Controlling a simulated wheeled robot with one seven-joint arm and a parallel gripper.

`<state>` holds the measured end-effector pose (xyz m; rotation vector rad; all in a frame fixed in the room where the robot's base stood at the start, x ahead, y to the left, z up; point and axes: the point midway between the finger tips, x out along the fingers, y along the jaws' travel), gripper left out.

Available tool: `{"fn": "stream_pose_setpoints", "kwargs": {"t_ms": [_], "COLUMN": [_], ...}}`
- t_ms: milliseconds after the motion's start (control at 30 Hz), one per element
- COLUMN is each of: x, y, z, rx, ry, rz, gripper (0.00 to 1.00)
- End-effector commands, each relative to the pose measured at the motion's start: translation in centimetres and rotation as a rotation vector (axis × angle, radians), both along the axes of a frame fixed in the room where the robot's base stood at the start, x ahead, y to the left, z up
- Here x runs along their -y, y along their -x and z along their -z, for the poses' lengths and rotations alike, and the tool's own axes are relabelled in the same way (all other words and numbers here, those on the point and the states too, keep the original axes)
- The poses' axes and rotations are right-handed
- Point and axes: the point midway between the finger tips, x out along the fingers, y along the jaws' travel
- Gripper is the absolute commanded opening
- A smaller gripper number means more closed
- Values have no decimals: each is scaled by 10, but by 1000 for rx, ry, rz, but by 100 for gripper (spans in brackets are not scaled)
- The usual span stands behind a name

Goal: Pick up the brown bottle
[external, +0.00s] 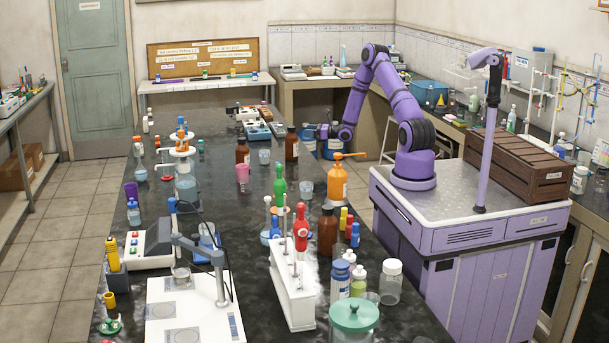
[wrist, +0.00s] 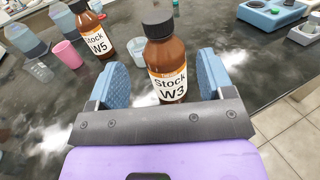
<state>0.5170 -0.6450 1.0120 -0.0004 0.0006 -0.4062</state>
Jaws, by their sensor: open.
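The task names a brown bottle, and several stand on the dark bench. One labelled "Stock W3" (wrist: 168,62) is upright, with a black cap, straight ahead of my gripper (wrist: 157,78) in the wrist view. My gripper is open, with one blue pad on each side of the bottle in the picture. I cannot tell how deep the bottle is between the pads; its base is hidden by the gripper. In the external view, my gripper (external: 314,131) is just right of a brown bottle (external: 291,145), likely W3. Another, "Stock W5" (wrist: 95,36), stands farther left.
A pink cup (wrist: 67,53), a clear beaker (wrist: 39,70) and blue-liquid vessels stand near W5. An orange pump bottle (external: 337,182) and another brown bottle (external: 327,232) stand nearer the external camera. A blue-grey device (wrist: 272,14) is behind right.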

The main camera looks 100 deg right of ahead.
Motion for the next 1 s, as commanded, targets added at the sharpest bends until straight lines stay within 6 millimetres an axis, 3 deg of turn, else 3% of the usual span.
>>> {"fn": "stream_pose_setpoints", "kwargs": {"t_ms": [200, 467, 700, 1000], "x": [12, 19, 31, 35], "y": [-30, -46, -77, -84], "z": [0, 0, -1, -1], "rx": [1, 2, 1, 1], "ry": [2, 0, -1, -1], "rz": [-2, -1, 0, 0], "gripper": [74, 74, 74, 74]}}
